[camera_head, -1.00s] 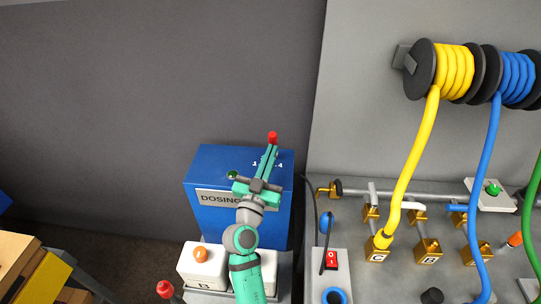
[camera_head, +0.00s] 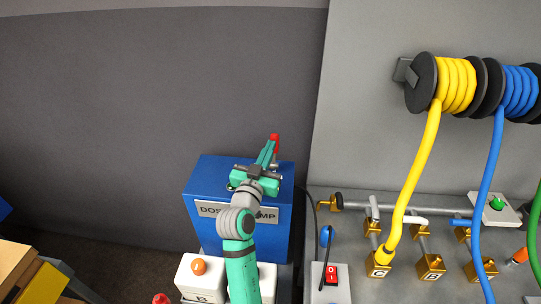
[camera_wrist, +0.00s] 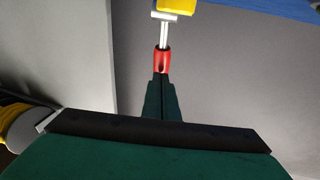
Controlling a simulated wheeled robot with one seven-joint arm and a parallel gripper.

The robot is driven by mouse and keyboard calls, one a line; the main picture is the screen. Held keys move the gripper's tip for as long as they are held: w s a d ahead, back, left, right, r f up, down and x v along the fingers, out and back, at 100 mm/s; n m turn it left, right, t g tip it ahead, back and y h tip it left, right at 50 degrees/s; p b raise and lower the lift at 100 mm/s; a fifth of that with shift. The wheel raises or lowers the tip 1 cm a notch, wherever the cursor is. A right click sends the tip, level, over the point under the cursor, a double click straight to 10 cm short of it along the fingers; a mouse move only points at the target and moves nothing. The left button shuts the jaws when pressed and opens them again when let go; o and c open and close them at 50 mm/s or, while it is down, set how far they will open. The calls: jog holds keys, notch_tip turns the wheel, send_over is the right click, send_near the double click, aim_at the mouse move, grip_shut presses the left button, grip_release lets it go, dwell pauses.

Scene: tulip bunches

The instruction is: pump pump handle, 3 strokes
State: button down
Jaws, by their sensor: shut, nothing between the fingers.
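The blue dosing pump box (camera_head: 213,230) stands left of the grey panel in the head view, its label partly covered by my arm. The pump handle's red grip (camera_head: 274,140) shows at the box's back edge. In the wrist view the red grip (camera_wrist: 161,62) sits on a grey metal rod with a yellow piece at its far end. My gripper (camera_head: 272,147) is shut and empty. Its green fingertips (camera_wrist: 161,77) lie together right at the red grip; I cannot tell whether they touch it.
White boxes (camera_head: 199,277) stand in front of the pump. The dark wall behind is clear.

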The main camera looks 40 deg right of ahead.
jog(key=shift+w+d+r, duration=0.2)
jog(key=shift+w+d, duration=0.15)
jog(key=shift+d, duration=0.2)
dwell(0.4)
jog(key=shift+a+r, duration=0.1)
jog(key=shift+a, duration=0.35)
jog(key=s+a+r, duration=0.4)
jog(key=s+a, duration=0.3)
jog(key=a, duration=0.3)
jog(key=shift+s+a+r, duration=0.15)
jog(key=shift+s+r, duration=0.15)
jog(key=shift+s, duration=0.05)
